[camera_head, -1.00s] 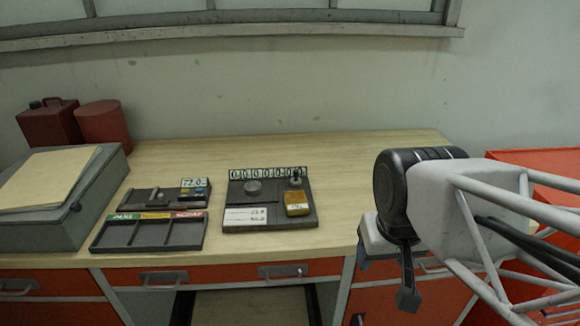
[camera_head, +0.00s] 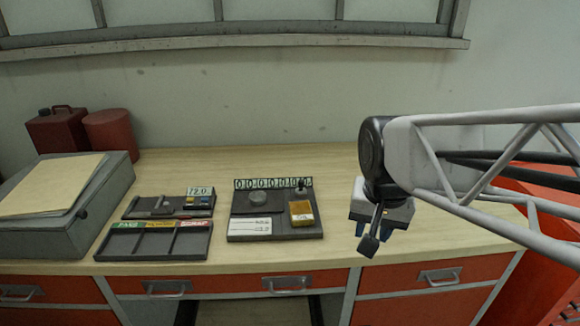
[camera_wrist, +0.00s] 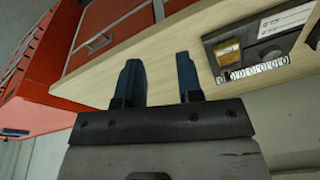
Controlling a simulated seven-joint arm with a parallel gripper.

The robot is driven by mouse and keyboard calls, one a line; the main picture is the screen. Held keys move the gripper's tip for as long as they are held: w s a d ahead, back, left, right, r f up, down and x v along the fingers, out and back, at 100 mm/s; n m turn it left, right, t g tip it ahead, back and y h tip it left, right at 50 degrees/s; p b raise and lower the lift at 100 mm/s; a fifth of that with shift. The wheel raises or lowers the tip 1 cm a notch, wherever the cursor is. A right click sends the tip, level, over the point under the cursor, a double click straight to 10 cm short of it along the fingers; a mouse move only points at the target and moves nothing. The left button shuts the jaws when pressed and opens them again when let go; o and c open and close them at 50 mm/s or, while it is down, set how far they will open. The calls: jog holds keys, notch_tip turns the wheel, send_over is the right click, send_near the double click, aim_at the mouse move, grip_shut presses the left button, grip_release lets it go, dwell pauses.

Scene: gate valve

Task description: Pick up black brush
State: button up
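I cannot make out a clear black brush in either view. A small dark upright piece (camera_head: 302,187) stands behind the yellow block on the grey counter panel, too small to name surely. My gripper (camera_head: 373,234) hangs over the right part of the bench, right of that panel, pointing down. In the wrist view my gripper (camera_wrist: 158,76) has its two dark blue fingers apart with nothing between them. The wood bench top and its red front edge show beyond the fingers.
The counter panel (camera_head: 245,228) carries a yellow block (camera_head: 301,213) and a white label. Left of it are a three-slot tray (camera_head: 155,255), a small panel reading 72.0 (camera_head: 200,191), a grey case (camera_head: 55,238), and red containers (camera_head: 110,135). The bench's right part looks clear.

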jog(key=w+a+m+g, duration=0.1)
jog(key=w+a+m, duration=0.2)
jog(key=w+m, duration=0.85)
jog(key=m+g, duration=0.1)
jog(key=m, duration=0.3)
send_over(302, 181)
notch_tip(302, 181, down, 7)
jog(key=shift+w+a+f, duration=0.1)
jog(key=shift+f, duration=1.2)
jog(key=shift+f, duration=2.6)
